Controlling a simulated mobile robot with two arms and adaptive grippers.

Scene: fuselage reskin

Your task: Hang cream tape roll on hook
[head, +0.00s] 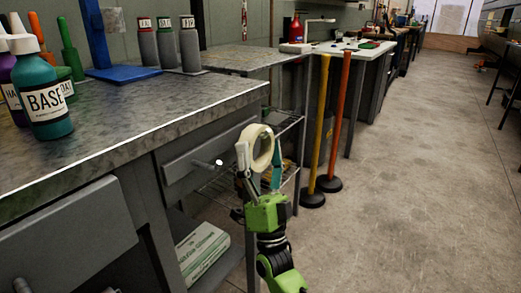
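The cream tape roll (269,150) is held upright between the fingers of my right gripper (259,155), its open hole visible. The gripper is green with pale and teal fingers, and it is in front of the bench's right end, beside a grey drawer. A short grey peg with a white tip (218,162) sticks out of that drawer front, just left of the roll and apart from it. I cannot tell whether this peg is the hook or a drawer knob; no other clear hook shows. My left gripper is not in view.
The grey workbench (150,115) carries a teal BASE bottle (45,100), other bottles and a blue stand (123,73). A wire shelf rack (284,122) stands behind the gripper. Yellow (318,130) and orange (340,120) posts stand beyond. The floor at right is clear.

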